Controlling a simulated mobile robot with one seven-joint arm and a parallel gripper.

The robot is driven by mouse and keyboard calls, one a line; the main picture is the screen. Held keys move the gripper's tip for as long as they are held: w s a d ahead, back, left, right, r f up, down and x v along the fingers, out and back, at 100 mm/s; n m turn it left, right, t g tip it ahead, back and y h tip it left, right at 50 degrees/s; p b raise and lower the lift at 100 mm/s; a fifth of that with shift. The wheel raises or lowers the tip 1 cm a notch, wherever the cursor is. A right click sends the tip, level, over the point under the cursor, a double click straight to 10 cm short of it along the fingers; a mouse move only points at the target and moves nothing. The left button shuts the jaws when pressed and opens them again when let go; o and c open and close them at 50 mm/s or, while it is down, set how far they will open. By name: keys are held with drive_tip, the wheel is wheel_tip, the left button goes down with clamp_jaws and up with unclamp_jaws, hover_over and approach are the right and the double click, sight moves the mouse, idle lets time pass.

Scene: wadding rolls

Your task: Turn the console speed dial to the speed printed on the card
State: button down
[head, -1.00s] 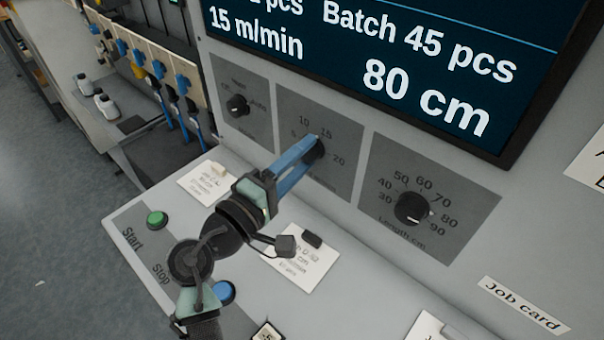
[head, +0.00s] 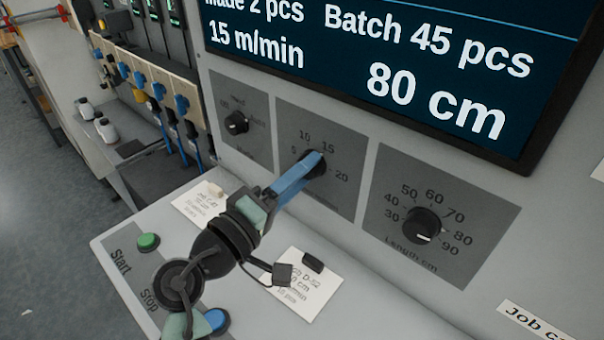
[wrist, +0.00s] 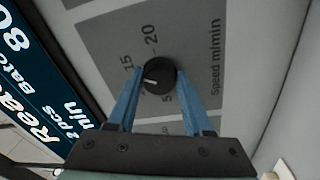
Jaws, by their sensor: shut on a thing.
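The speed dial (wrist: 160,75) is a round black knob on a grey plate with printed numbers from 5 to 20. In the wrist view its white mark points between 10 and 15. My gripper (wrist: 159,80) is shut on the knob, with one blue finger at each side. In the head view my gripper (head: 314,163) covers most of the dial. A white job card (head: 312,302) lies on the ledge below, partly under a black clip; its small speed line is hard to read. The screen (head: 300,30) reads 15 m/min, Batch 45 pcs and 80 cm.
A length dial (head: 422,225) is to the right of the speed dial and a mode dial (head: 236,122) to the left. Another card (head: 197,209) lies on the ledge. A green Start button (head: 148,242) and a blue button (head: 215,320) are near my arm.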

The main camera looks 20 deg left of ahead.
drive_tip(key=shift+c, duration=1.5)
unclamp_jaws()
drive_tip(key=b+v, duration=0.1)
drive_tip(key=v, duration=1.2)
drive_tip(key=shift+f, duration=0.1)
